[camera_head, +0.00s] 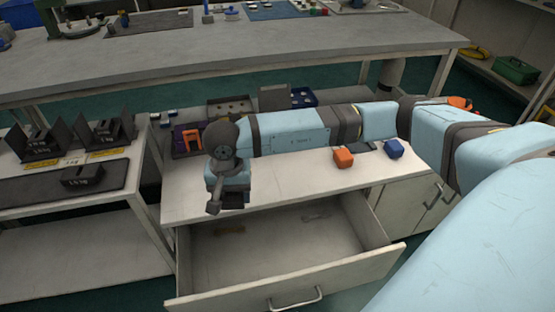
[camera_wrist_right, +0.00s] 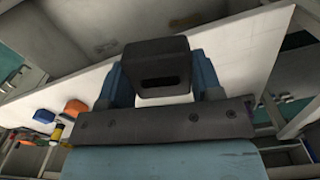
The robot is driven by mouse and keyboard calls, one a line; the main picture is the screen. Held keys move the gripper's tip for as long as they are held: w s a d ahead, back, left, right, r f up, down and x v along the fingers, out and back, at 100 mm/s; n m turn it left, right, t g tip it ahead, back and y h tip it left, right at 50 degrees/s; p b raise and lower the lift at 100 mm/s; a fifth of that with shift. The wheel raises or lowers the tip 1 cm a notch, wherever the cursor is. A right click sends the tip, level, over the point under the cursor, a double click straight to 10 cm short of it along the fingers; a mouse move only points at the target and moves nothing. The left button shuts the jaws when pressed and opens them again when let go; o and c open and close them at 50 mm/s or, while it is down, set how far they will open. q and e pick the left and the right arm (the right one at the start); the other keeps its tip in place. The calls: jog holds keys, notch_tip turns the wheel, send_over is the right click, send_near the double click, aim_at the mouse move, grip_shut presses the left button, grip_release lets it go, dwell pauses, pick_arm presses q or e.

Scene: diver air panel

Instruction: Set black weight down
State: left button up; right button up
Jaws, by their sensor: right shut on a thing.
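A black weight (camera_wrist_right: 157,62), a dark block with a slot in its face, sits between the blue fingers of my right gripper (camera_wrist_right: 157,85) in the wrist view. The gripper is shut on it. In the head view my right gripper (camera_head: 228,197) is at the left front part of the white counter, by the open drawer. A dark part of the weight (camera_head: 236,203) shows there, mostly hidden; I cannot tell whether it touches the counter. Another black weight (camera_head: 82,177) lies on a dark mat (camera_head: 40,194) on the left bench. My left gripper is not in view.
Black weights (camera_head: 38,143) stand in dark angled holders behind yellow labels on the left bench. An open drawer (camera_head: 285,250) juts out below the counter (camera_head: 290,180). An orange block (camera_head: 343,158) and a blue block (camera_head: 393,149) sit on the counter's right; its front middle is clear.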

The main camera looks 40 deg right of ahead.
jog(key=s+f+m+b, duration=0.1)
jog(key=s+f+m, duration=0.15)
jog(key=f, duration=0.55)
jog(key=s+f+m+b, duration=0.1)
jog(key=s+f+m, duration=0.1)
jog(key=f+m, duration=0.35)
jog(key=n+b, duration=0.1)
jog(key=b, duration=0.5)
send_over(252, 276)
notch_tip(252, 276, down, 18)
jog(key=shift+s, duration=0.1)
notch_tip(252, 276, down, 3)
jog(key=shift+f+b, duration=0.2)
jog(key=shift+b, duration=0.35)
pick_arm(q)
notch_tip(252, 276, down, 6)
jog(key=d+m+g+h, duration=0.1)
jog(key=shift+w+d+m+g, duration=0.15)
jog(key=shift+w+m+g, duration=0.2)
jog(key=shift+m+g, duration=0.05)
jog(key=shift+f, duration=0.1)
pick_arm(e)
jog(key=shift+f, duration=0.2)
jog(key=o, duration=1.4)
jog(key=shift+o, duration=0.2)
jog(key=shift+r, duration=0.1)
